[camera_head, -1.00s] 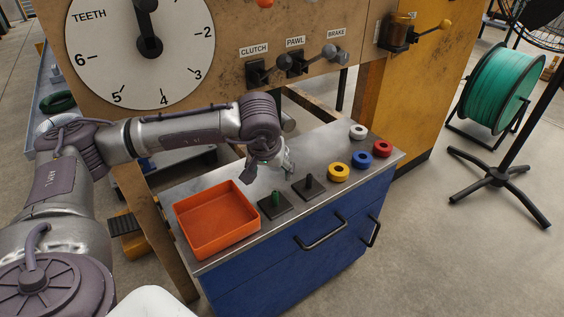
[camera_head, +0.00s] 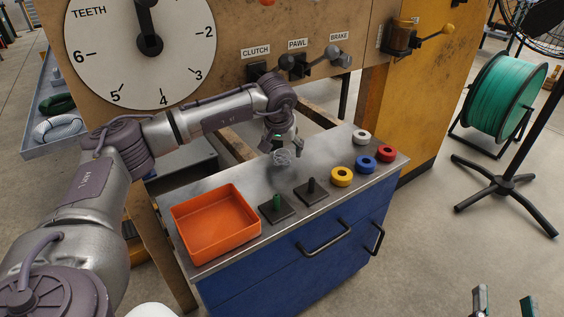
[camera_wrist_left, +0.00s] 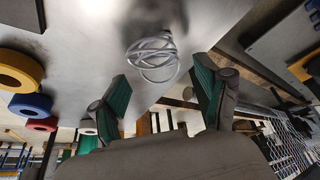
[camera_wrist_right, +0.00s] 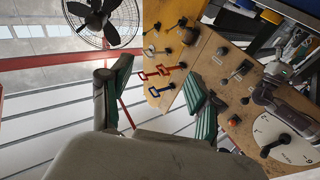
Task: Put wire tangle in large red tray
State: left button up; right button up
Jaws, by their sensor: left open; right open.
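The wire tangle (camera_head: 283,157), a small loose coil of silvery wire, lies on the steel benchtop toward its back edge. In the left wrist view the wire tangle (camera_wrist_left: 152,62) sits just beyond the gap between my fingertips, apart from them. My left gripper (camera_head: 281,143) is open and empty, pointing down at the tangle; its green-padded fingers (camera_wrist_left: 160,75) show spread. The large red tray (camera_head: 216,222), orange-red and empty, stands at the bench's left front. My right gripper (camera_head: 505,300) is open and empty at the lower right, away from the bench; its fingers show in its wrist view (camera_wrist_right: 158,75).
Two dark square bases with pegs, one green (camera_head: 277,204) and one black (camera_head: 311,188), stand between the tray and the yellow ring (camera_head: 341,176). Blue, red and white rings sit at the right end. The panel with dial and levers rises behind. Bare steel surrounds the tangle.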

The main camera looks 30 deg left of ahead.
pick_arm(q)
jog(key=shift+x, duration=0.95)
jog(key=c, duration=1.2)
pick_arm(e)
jog(key=shift+s+a+r+t, duration=0.1)
jog(key=shift+s+r+t, duration=0.1)
jog(key=shift+r+t, duration=0.65)
pick_arm(q)
jog(key=shift+r, duration=0.1)
pick_arm(e)
jog(key=shift+r, duration=0.1)
